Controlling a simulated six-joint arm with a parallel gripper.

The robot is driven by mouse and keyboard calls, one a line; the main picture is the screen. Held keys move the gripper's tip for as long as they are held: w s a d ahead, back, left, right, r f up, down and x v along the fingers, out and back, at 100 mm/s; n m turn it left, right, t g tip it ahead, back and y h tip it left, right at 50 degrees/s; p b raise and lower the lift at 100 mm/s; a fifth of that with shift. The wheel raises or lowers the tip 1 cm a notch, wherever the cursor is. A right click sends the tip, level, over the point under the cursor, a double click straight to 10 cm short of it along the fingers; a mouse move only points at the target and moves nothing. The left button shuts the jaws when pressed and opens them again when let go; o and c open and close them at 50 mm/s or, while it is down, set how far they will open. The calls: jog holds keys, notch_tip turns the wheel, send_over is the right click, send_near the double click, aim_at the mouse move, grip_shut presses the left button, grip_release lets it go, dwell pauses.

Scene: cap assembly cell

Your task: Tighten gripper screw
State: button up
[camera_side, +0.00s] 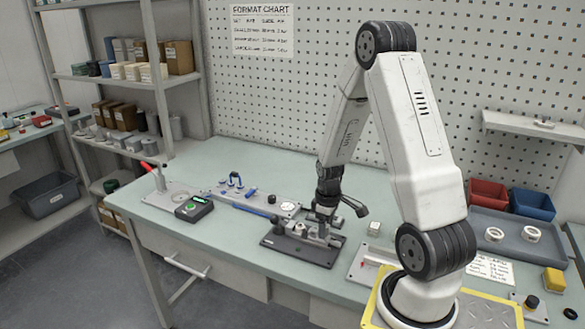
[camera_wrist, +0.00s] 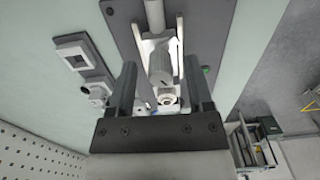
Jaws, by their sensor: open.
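My gripper (camera_side: 324,212) points down over a dark base plate (camera_side: 290,252) on the bench in the side view. In the wrist view its two dark fingers are apart (camera_wrist: 161,85), one on each side of a pale metal fixture (camera_wrist: 163,60). A small round screw-like end (camera_wrist: 167,99) shows on the fixture between the fingers. I cannot tell whether the fingers touch the fixture. In the side view my gripper partly hides the fixture. A second grey clamp-like part (camera_wrist: 97,90) stands beside it in the wrist view.
A lever press (camera_side: 155,175), a black device with a green display (camera_side: 193,208) and a blue-handled fixture (camera_side: 236,182) stand to the left. Red (camera_side: 487,193) and blue (camera_side: 533,204) bins stand behind.

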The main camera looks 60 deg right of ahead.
jog(key=shift+f, duration=0.25)
grip_shut()
